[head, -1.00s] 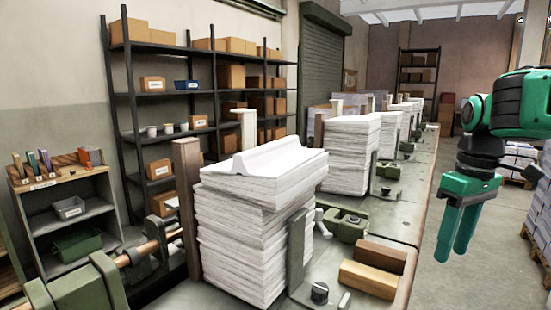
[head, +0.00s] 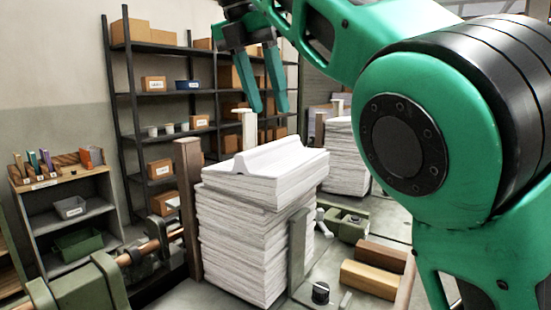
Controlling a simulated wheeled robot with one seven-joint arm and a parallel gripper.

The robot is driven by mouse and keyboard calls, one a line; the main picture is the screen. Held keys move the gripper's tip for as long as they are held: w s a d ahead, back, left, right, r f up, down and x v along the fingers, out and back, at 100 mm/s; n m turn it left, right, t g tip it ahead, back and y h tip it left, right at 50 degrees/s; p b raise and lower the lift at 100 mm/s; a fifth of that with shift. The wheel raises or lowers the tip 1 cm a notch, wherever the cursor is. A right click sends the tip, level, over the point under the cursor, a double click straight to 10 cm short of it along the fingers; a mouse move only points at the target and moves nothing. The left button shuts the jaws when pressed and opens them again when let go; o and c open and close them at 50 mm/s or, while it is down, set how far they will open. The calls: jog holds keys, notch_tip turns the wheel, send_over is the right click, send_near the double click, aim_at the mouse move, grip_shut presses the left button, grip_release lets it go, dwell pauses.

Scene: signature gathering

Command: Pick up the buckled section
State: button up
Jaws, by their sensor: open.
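The buckled section (head: 268,159) is a white paper section with a raised ridge along its middle. It lies on top of the tall stack of white sections (head: 240,235) at the centre of the head view. My gripper (head: 266,108) hangs above the ridge, fingers pointing down, open and empty. A gap of background shows between the fingertips and the paper. How far the fingers are from the section in depth, I cannot tell.
Wooden posts (head: 187,200) and a green-grey upright plate (head: 298,243) stand close around the stack. Wooden blocks (head: 370,278) lie to its right. A second paper stack (head: 346,160) stands behind. Shelving (head: 128,110) fills the back left.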

aim_at(273, 152)
jog(key=shift+n, duration=0.7)
jog(key=shift+s+a+f+x, duration=0.1)
jog(key=shift+a+x, duration=0.2)
jog(key=shift+x, duration=1.15)
jog(key=shift+s+a+f+x, duration=0.15)
jog(key=shift+a+x, duration=0.15)
jog(key=shift+x, duration=1.1)
jog(key=shift+s+a+f+x, duration=0.1)
jog(key=shift+a+x, duration=0.2)
jog(key=shift+x, duration=1.15)
jog(key=shift+c, duration=0.4)
grip_shut()
